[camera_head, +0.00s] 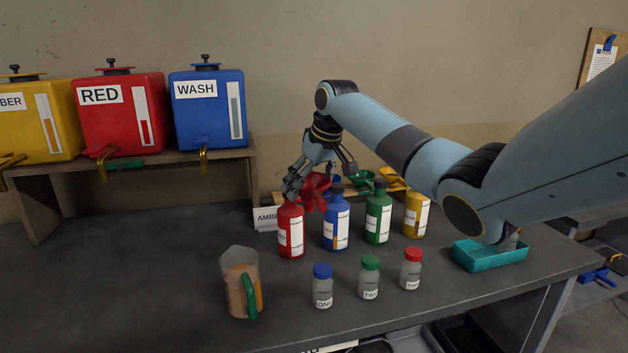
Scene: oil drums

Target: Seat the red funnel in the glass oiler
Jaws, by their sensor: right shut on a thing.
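The red funnel (317,186) is in my right gripper (300,184), whose fingers are shut on it. It hangs just above and behind the red bottle (291,232) and the blue bottle, and part of it is hidden by the fingers. A clear jug with a green handle (238,278), which looks like the glass oiler, stands upright at the front left of the bench with amber liquid showing inside. The gripper is up and to the right of this jug, well apart from it. My left gripper is not in view.
Blue (336,222), green (378,218) and yellow (416,215) bottles stand beside the red one. Three small capped jars (370,280) stand in front. A green funnel (361,178) sits on a rack behind. A teal tray (490,254) is at right. The bench's left is clear.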

